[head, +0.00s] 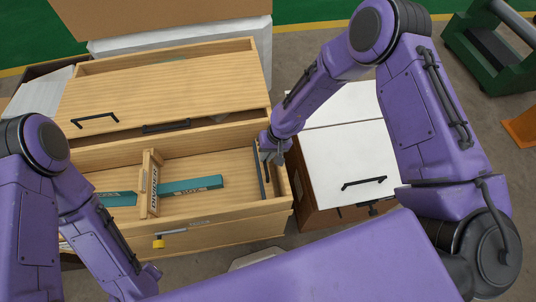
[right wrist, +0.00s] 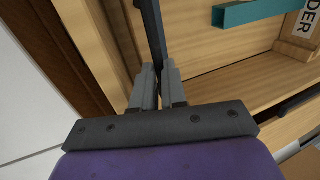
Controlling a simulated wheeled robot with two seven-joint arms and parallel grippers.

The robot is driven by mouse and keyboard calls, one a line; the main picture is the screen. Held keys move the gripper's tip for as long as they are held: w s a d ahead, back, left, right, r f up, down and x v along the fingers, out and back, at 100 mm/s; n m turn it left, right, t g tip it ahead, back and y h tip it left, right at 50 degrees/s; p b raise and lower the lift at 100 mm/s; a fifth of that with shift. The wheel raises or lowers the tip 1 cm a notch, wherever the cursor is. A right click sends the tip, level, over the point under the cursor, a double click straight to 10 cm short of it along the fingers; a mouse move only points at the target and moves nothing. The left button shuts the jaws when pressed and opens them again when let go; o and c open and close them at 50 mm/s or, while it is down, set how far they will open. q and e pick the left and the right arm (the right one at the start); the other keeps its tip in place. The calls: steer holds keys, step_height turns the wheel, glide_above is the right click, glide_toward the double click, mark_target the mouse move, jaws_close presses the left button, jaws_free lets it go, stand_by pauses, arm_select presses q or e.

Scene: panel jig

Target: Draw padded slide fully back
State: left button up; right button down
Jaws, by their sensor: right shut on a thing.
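The padded slide looks to be a thin dark grey upright strip (head: 259,173) near the right end of the open wooden drawer (head: 228,207). It also shows in the right wrist view as a dark bar (right wrist: 150,30) running up from between the fingers. My right gripper (head: 272,155) reaches down into the drawer's right end and is shut on the slide; the fingertips also show in the right wrist view (right wrist: 158,75). Padding on the slide cannot be made out. My left arm comes in at the lower left, but its fingers do not show.
A lettered wooden divider (head: 151,184) stands in the drawer, with a teal bar (head: 195,186) beside it. A yellow padlock (head: 159,243) hangs at the front. A white-topped cabinet (head: 345,150) stands close on the right. Between divider and slide, the drawer floor is mostly bare.

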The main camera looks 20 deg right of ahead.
steer(key=shift+d, duration=0.25)
arm_select(q)
steer(key=shift+w+f, duration=0.15)
steer(key=shift+w, duration=0.1)
arm_select(e)
steer(key=shift+a, duration=0.1)
steer(key=c, duration=1.2)
jaws_free()
steer(key=shift+d, duration=0.2)
steer(key=shift+o, duration=0.2)
steer(key=shift+s, duration=0.1)
arm_select(q)
steer(key=shift+d, duration=0.1)
arm_select(e)
steer(key=shift+s, duration=0.1)
